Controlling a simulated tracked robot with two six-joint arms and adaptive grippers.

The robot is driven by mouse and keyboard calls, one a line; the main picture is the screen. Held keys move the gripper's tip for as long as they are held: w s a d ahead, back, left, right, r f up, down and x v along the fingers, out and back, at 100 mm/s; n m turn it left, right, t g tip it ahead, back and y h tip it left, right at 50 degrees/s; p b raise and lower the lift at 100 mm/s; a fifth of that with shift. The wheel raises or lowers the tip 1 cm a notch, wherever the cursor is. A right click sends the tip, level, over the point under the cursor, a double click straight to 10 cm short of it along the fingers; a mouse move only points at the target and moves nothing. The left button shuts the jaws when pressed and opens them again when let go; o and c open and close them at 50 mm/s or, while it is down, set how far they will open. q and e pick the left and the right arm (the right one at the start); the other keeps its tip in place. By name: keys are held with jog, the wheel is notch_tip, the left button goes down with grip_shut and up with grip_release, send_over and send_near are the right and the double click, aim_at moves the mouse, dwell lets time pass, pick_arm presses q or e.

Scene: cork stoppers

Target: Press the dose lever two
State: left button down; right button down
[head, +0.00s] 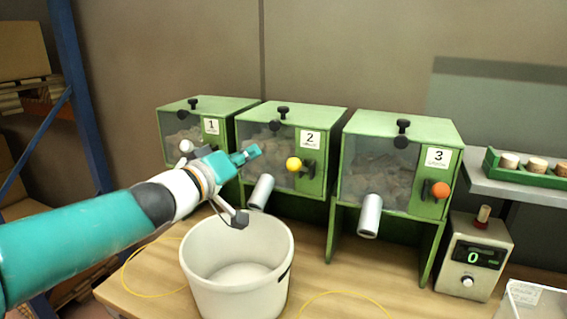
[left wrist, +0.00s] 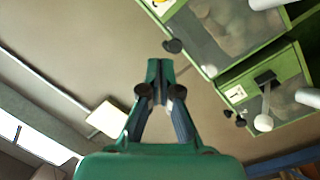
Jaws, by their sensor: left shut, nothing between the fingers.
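Three green dispensers stand in a row on the bench, labelled 1, 2 and 3. The middle dispenser (head: 337,127), labelled 2, has a dose lever with a yellow knob (head: 293,164) on its front. My left gripper (head: 252,152) is shut and empty. In the head view its fingertips appear just left of the yellow knob, with a gap between them; the depth of that gap is hard to tell. My right gripper is not in view.
Dispenser 1 (head: 234,101) has a white knob (head: 186,146); dispenser 3 (head: 425,126) has an orange knob (head: 440,190). A white bucket (head: 200,285) stands below my left gripper. A display box (head: 462,283) reading 0 and a green tray (head: 521,176) of corks are at right.

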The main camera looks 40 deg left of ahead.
aim_at(300, 166)
pick_arm(q)
jog(key=w+d+f+b, duration=0.2)
jog(key=w+f+b, duration=0.1)
jog(key=w+b, duration=0.2)
jog(key=shift+w+d, duration=0.15)
jog(key=shift+w, duration=1)
